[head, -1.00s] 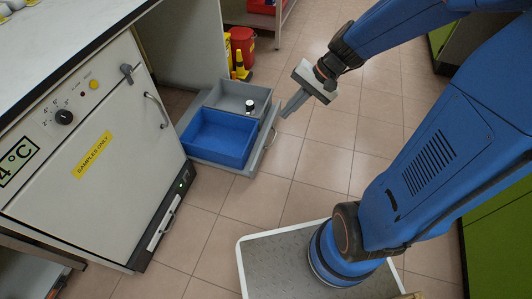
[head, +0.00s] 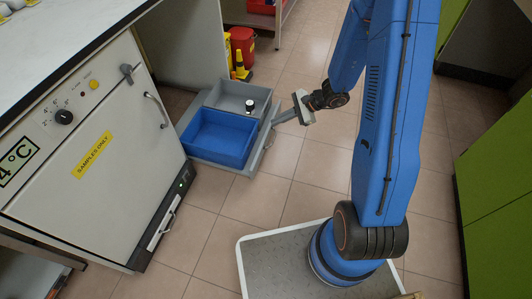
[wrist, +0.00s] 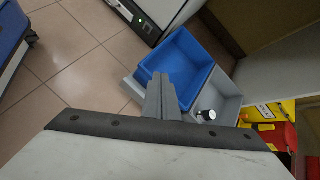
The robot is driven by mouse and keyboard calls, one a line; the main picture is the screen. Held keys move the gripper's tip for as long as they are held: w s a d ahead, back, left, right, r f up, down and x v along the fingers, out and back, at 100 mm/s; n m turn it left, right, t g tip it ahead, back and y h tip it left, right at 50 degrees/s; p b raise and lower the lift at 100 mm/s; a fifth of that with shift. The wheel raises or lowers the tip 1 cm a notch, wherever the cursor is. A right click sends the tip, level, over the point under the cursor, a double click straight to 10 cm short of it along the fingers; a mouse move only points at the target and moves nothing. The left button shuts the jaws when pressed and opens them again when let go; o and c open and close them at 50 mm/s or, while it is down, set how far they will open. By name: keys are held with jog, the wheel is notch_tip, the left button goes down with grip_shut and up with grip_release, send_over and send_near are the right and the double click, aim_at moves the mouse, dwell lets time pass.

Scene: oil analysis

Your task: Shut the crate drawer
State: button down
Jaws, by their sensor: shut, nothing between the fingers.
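The crate drawer (head: 203,160) is pulled out low over the floor beside the white cabinet. It holds a blue crate (head: 232,157) and a grey crate (head: 232,88) with a small dark jar with a white top (head: 249,106) in it. A thin handle (head: 268,138) shows at the drawer's front. My gripper (head: 275,121) is shut and empty at the drawer's front edge; I cannot tell if it touches. In the wrist view, the shut fingers (wrist: 160,80) point at the front and hide part of it. The blue crate (wrist: 182,62) and the jar (wrist: 206,115) lie beyond.
The tiled floor (head: 310,160) right of the drawer is clear. Green cabinets (head: 495,180) line the right side.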

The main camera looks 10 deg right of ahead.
notch_tip(320, 180, down, 11)
jog(key=w+d+m, duration=0.2)
jog(key=d+m, duration=0.1)
jog(key=m, duration=0.1)
jog(key=m+t+h, duration=0.2)
jog(key=m, duration=0.2)
send_near(260, 154)
notch_tip(260, 154, down, 4)
jog(key=w+a, duration=0.1)
jog(key=shift+w+a, duration=0.65)
jog(key=shift+a, duration=0.4)
jog(key=shift+a, duration=0.1)
